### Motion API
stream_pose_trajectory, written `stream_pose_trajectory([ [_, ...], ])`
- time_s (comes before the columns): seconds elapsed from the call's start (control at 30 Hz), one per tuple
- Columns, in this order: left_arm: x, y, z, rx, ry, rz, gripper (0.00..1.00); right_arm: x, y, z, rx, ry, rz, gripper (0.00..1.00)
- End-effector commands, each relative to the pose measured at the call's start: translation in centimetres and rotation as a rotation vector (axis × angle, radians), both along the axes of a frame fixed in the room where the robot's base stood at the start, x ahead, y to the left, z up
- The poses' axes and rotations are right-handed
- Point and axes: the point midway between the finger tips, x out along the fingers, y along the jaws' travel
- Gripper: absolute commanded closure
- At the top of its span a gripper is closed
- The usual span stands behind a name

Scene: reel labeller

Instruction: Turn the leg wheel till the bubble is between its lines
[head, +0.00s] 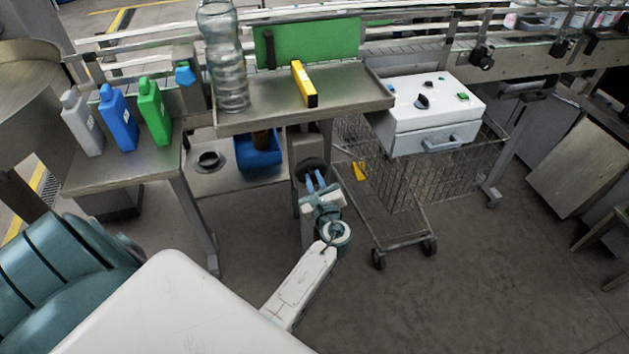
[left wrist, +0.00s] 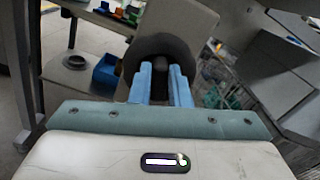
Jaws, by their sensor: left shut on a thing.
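The leg wheel (head: 309,166) is a dark round wheel low on the metal leg beneath the steel shelf. It also shows in the left wrist view (left wrist: 178,44), straight ahead of my gripper. My left gripper (head: 316,182) reaches it from the front. Its blue fingers (left wrist: 160,82) are shut on a dark part of the wheel. A yellow level (head: 304,84) lies on the steel shelf (head: 350,101). Its bubble and lines are too small to read. My right gripper is not in view.
A tall clear bottle (head: 226,60) stands on the shelf's left. A wire cart (head: 395,215) stands close on the right, below a white control box (head: 430,112). A blue bin (head: 258,152) sits on the lower shelf to the left. The floor at front right is clear.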

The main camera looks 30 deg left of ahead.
Motion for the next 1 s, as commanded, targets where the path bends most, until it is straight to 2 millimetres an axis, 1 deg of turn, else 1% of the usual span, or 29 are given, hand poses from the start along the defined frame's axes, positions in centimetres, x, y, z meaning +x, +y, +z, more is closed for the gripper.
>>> stream_pose_trajectory([
  [0.1, 0.1, 0.1, -0.2, -0.027, -0.035, -0.001, 1.00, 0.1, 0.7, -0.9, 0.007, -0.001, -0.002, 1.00],
  [0.17, 0.0, 0.1, -0.3, -0.046, -0.058, -0.001, 1.00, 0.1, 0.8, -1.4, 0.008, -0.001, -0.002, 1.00],
  [0.37, -0.1, 0.2, -0.6, -0.142, -0.174, -0.002, 1.00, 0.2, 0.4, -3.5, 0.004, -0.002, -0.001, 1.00],
  [0.73, -0.3, 0.5, -0.8, -0.369, -0.442, -0.003, 1.00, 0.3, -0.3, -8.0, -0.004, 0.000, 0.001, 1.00],
  [0.87, -0.3, 0.5, -0.9, -0.447, -0.534, -0.004, 1.00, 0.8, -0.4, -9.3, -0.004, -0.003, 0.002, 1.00],
  [1.0, -0.4, 0.5, -0.9, -0.524, -0.623, -0.006, 1.00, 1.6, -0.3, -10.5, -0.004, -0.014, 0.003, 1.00],
])
